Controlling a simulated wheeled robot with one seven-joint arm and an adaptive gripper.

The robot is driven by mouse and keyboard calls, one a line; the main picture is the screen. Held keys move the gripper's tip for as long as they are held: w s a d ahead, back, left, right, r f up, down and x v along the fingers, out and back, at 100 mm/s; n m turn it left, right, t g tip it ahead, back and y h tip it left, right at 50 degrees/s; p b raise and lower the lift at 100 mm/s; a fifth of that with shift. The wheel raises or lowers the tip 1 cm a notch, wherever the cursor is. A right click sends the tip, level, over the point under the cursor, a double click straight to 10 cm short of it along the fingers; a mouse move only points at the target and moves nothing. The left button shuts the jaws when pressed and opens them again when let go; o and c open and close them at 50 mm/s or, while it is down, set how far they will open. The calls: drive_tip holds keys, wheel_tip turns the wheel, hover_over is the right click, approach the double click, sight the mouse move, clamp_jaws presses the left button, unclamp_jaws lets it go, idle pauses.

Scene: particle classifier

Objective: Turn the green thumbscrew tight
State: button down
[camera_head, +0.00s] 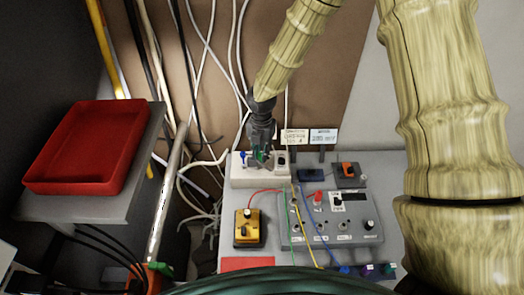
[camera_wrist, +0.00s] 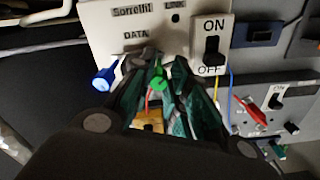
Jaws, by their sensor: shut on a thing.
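The green thumbscrew (camera_wrist: 158,82) shows between my fingertips in the wrist view, at the front of a white box (camera_wrist: 108,22) marked DATA. My gripper (camera_wrist: 160,68) is shut on the green thumbscrew, and its fingers hide part of the connector around it. In the head view my gripper (camera_head: 262,150) reaches down onto the white box (camera_head: 245,180) from above, and a bit of green (camera_head: 261,156) shows at its tips. A blue thumbscrew (camera_wrist: 104,78) stands to the left of the green one. I cannot tell how far the green screw is turned in.
An ON/OFF switch (camera_wrist: 211,48) sits close to the right of my fingers. In the head view a yellow box (camera_head: 248,228) and a grey control panel (camera_head: 335,220) with wires stand in front. A red tray (camera_head: 85,185) is at the left. Loose cables hang behind.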

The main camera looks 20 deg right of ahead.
drive_tip(key=m, duration=0.3)
drive_tip(key=shift+a+m, duration=0.1)
drive_tip(key=shift+m, duration=0.3)
drive_tip(key=m, duration=0.3)
drive_tip(key=shift+m, duration=0.3)
drive_tip(key=m+b, duration=0.1)
drive_tip(key=m, duration=0.2)
drive_tip(key=shift+m, duration=0.4)
drive_tip(key=m, duration=0.3)
drive_tip(key=shift+m, duration=0.3)
drive_tip(key=m+b, duration=0.1)
drive_tip(key=m, duration=0.5)
drive_tip(key=shift+w, duration=0.1)
drive_tip(key=shift+m, duration=2.7)
drive_tip(key=c, duration=1.3)
unclamp_jaws()
drive_tip(key=shift+c, duration=0.2)
